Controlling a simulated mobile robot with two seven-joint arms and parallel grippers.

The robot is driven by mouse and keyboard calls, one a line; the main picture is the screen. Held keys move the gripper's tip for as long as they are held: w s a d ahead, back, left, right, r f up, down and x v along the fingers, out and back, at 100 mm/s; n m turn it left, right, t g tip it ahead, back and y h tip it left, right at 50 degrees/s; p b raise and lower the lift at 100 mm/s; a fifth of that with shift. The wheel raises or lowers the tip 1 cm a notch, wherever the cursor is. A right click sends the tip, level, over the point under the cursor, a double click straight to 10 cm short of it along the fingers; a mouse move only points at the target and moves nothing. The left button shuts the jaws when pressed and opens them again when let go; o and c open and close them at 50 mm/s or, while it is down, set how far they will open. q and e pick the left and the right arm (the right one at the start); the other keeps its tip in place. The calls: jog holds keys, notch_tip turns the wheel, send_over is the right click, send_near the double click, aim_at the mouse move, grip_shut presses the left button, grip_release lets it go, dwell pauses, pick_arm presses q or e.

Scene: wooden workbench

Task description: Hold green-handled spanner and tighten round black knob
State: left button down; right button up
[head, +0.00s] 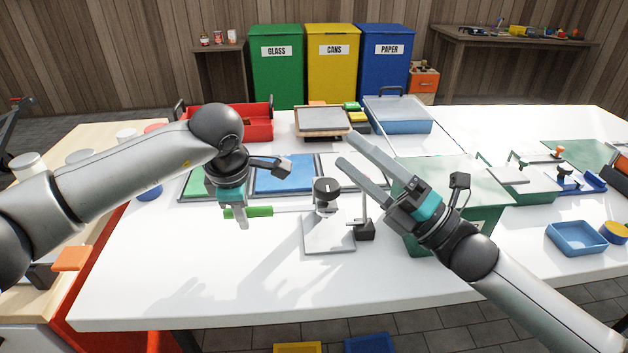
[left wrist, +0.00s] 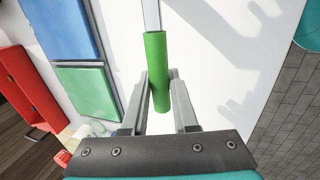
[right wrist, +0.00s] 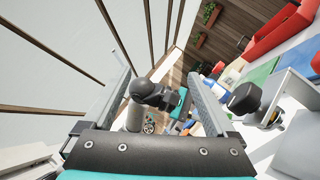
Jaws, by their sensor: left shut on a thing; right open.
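My left gripper (head: 240,215) is shut on the green handle of the spanner (head: 260,211), with the metal shaft pointing right toward the knob stand. The green handle also shows between the fingers in the left wrist view (left wrist: 156,70). The round black knob (head: 327,189) sits on top of a grey stand with a flat plate (head: 328,233). The knob also shows in the right wrist view (right wrist: 245,98), beside the right finger. My right gripper (head: 357,164) is open and empty, its fingers up and to the right of the knob. Where the spanner's far end lies is hard to tell.
A small black block with a thin post (head: 365,230) stands just right of the plate. A green box (head: 450,180) is under my right arm. Blue (head: 284,175) and green mats lie behind, with a red tray (head: 250,122) further back. The white bench front is clear.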

jog(key=w+d+r+t+h, duration=0.3)
jog(key=w+d+r+h, duration=0.1)
jog(key=w+d, duration=0.2)
jog(key=n+g+h, duration=0.2)
jog(key=n+g, duration=0.2)
jog(key=n, duration=0.8)
send_near(317, 183)
jog(key=w, duration=0.1)
jog(key=w+a, duration=0.2)
jog(key=shift+w+f, duration=0.3)
jog(key=shift+w, duration=0.1)
jog(key=shift+x, duration=3.65)
jog(key=shift+s+a+f, duration=0.1)
jog(key=shift+f, duration=0.05)
jog(key=shift+c, duration=0.3)
